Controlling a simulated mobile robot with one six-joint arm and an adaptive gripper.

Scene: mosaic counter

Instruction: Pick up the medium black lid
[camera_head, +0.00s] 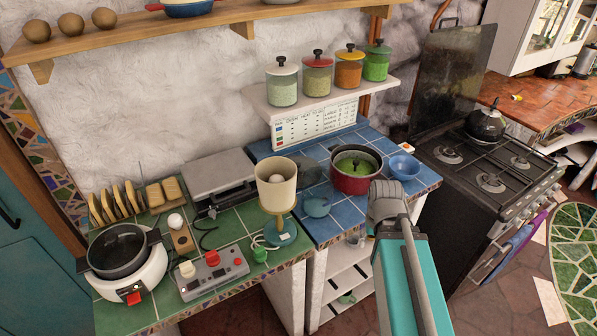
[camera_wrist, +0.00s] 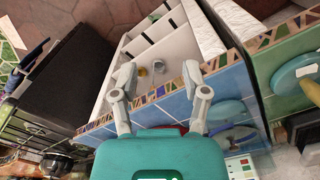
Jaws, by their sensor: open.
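My gripper (camera_wrist: 160,80) is open and empty in the wrist view, its two grey fingers spread over the blue-tiled counter's edge. In the head view my teal and grey arm end reaches over the front of that counter, right of the red pot (camera_head: 355,182). I cannot make out the medium black lid for certain. A dark, rounded piece (camera_head: 305,171) lies on the blue tiles left of the red pot; it is too unclear to name. A black pot (camera_head: 118,250) sits in a white cooker at the far left.
A cream lamp-like stand (camera_head: 276,185) is to the left. Jars with coloured lids (camera_head: 317,74) line the shelf above. A black stove (camera_head: 485,165) is at right. White shelves (camera_wrist: 165,50) are below the counter.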

